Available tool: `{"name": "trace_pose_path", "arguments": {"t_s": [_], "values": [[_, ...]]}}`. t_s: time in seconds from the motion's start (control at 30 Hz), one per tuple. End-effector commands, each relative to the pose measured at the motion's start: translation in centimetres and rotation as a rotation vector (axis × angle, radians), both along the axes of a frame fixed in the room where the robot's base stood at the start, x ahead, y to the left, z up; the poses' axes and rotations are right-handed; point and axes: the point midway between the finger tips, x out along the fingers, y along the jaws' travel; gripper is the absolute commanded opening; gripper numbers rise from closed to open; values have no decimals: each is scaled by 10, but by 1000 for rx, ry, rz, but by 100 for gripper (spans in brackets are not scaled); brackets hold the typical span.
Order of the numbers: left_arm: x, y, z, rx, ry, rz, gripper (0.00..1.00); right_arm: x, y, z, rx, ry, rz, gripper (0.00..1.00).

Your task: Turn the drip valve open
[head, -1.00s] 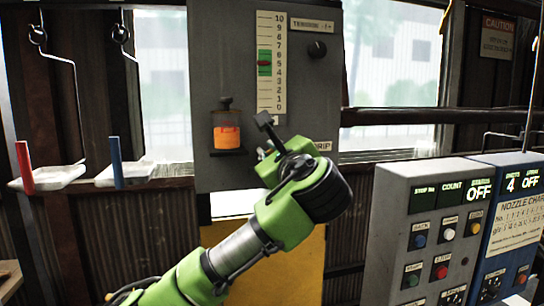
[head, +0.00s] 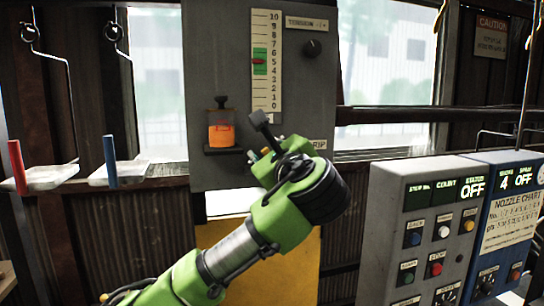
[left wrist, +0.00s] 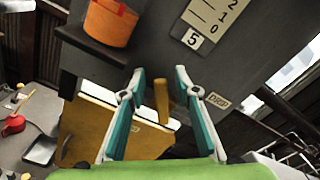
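The drip valve shows in the left wrist view as a short brass-yellow lever (left wrist: 162,100) on the grey panel, left of the DRIP label (left wrist: 219,103). My left gripper (left wrist: 160,74) is open, with one teal finger on each side of the lever and a visible gap to both. In the head view my left gripper (head: 262,134) is at the panel's lower part and hides most of the valve. The DRIP label (head: 319,144) shows just right of it. My right gripper is in neither view.
An orange-filled oil cup (head: 222,132) sits on a bracket left of the gripper. A tension gauge (head: 265,65) and knob (head: 312,47) are above. Control boxes (head: 407,180) stand at right.

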Motion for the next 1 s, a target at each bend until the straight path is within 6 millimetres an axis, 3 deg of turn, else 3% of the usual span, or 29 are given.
{"name": "trace_pose_path", "arguments": {"t_s": [0.3,0.5,0.93,1.0], "values": [[-63,-22,0,0,-3,-7,29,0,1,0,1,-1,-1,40],[-93,-31,1,-1,-3,-5,29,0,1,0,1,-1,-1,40],[-104,-34,0,-1,-1,-1,29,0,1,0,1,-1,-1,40],[-103,-33,0,-5,-2,-1,11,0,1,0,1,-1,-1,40]]}}
